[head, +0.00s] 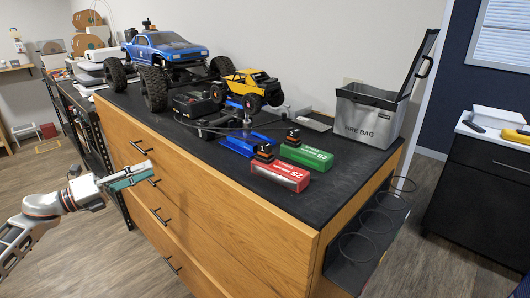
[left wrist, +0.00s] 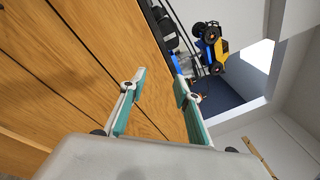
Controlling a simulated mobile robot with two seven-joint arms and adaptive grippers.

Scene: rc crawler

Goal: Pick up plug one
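Two small black-and-orange plugs sit on the dark cabinet top. The other plug (head: 293,137) is by the green battery pack (head: 306,155). I cannot tell which is plug one. My left gripper (head: 128,176) is in front of the wooden drawers at the left, below the top and well away from both plugs. In the left wrist view its teal-padded fingers (left wrist: 160,102) are spread apart with nothing between them. My right gripper is not in view.
A blue truck (head: 167,47), a yellow crawler (head: 250,88) and a black charger (head: 195,104) stand on the cabinet top (head: 330,185). A grey fire bag (head: 366,115) stands at the right end. Drawer handles (head: 161,217) stick out near my left arm.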

